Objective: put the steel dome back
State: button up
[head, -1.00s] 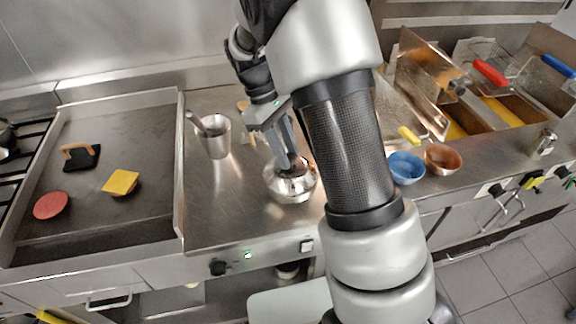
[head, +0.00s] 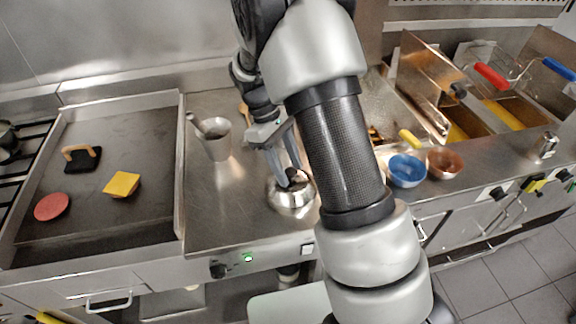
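The steel dome (head: 290,197) is a shiny, low, round cover on the steel counter (head: 225,225), right of the griddle. My gripper (head: 291,178) points down at its top. Its two grey fingers are apart higher up, with their tips at a dark part at the dome's top, which looks like a knob. I cannot tell whether the tips press on it. The dome appears to rest on the counter. Its far side and anything under it are hidden.
The griddle (head: 120,215) at left holds a red patty (head: 51,206), a cheese-topped patty (head: 121,184) and a black press (head: 82,159). A steel cup (head: 215,140) stands behind the dome. A blue bowl (head: 406,171) and a copper bowl (head: 444,163) stand right, near the fryer baskets.

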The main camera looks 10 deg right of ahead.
jog(key=v, duration=1.2)
jog(key=s+d+r+m+t+y, duration=0.2)
jog(key=s+d+r+m+t, duration=0.15)
jog(key=s+r, duration=0.6)
jog(key=s+r+m+t+p, duration=0.1)
jog(key=s+r+m+t, duration=0.1)
jog(key=s, duration=0.4)
jog(key=s+r+m+t+y+p, duration=0.1)
jog(key=s+r+m+t, duration=0.1)
jog(key=s, duration=0.5)
jog(key=shift+m+t, duration=0.65)
jog(key=shift+m, duration=0.1)
jog(key=shift+d, duration=0.1)
